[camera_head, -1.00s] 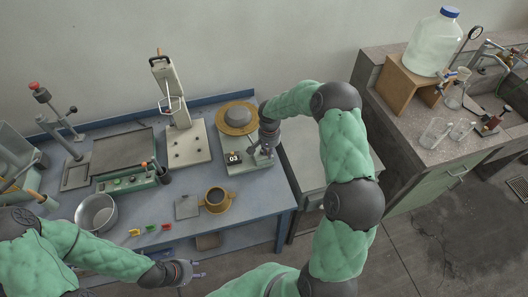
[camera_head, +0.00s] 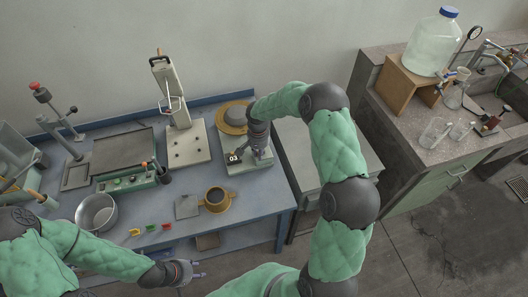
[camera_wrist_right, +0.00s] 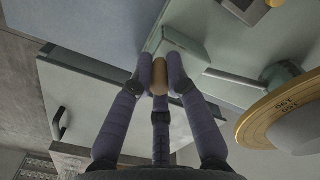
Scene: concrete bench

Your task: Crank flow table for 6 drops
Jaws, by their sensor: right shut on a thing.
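The flow table stands at the bench's right end, with a round brass disc (camera_head: 230,119), a pale mound or mould on it and a green base (camera_head: 240,163). Its counter (camera_head: 233,157) appears to read 03. My right gripper (camera_head: 262,152) is at the crank, right of the counter. In the right wrist view, its three fingers (camera_wrist_right: 160,78) close around the tan crank handle (camera_wrist_right: 160,73); the brass disc (camera_wrist_right: 268,118) shows at the right. My left gripper (camera_head: 195,269) hangs in front of the bench, empty, with its fingers apart.
A brass ring-like mould or cup (camera_head: 215,199) and a grey plate (camera_head: 187,207) lie in front of the flow table. A lever press (camera_head: 180,140) stands behind left. A metal bowl (camera_head: 97,212) and small coloured pieces (camera_head: 150,228) are further left. A grey cabinet (camera_head: 320,165) adjoins on the right.

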